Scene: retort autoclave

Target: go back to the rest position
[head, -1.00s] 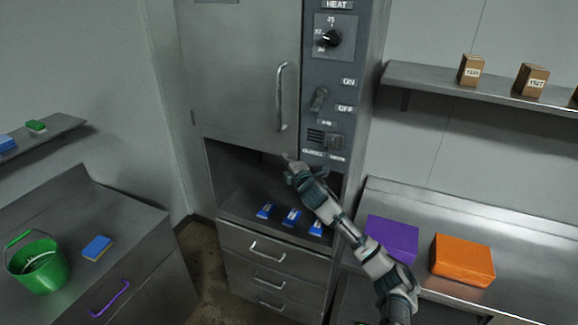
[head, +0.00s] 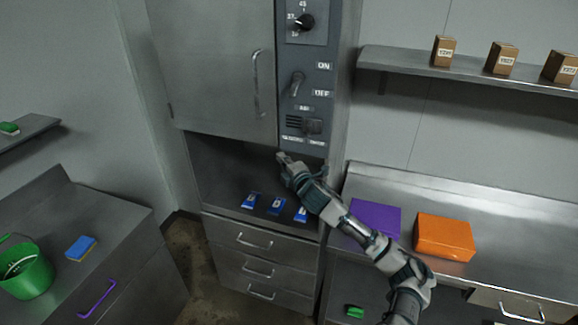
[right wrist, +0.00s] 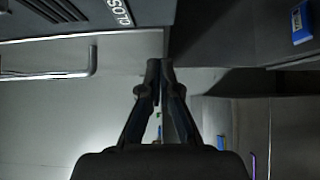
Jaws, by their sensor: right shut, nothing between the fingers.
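My right gripper (head: 284,160) is shut and empty. In the head view it is in front of the autoclave cabinet, by the upper right of the open niche (head: 225,170) and below the control panel (head: 305,75). In the right wrist view its two fingers (right wrist: 160,68) are together with nothing held between them. The cabinet door (head: 215,70) above the niche looks shut, with a vertical handle (head: 257,83). My left gripper is not in view.
Several blue packets (head: 276,206) lie on the niche floor below my right arm. A purple box (head: 376,218) and an orange box (head: 444,237) stand on the right counter. A shelf (head: 470,70) holds small brown boxes. A green bucket (head: 28,275) stands on the left counter.

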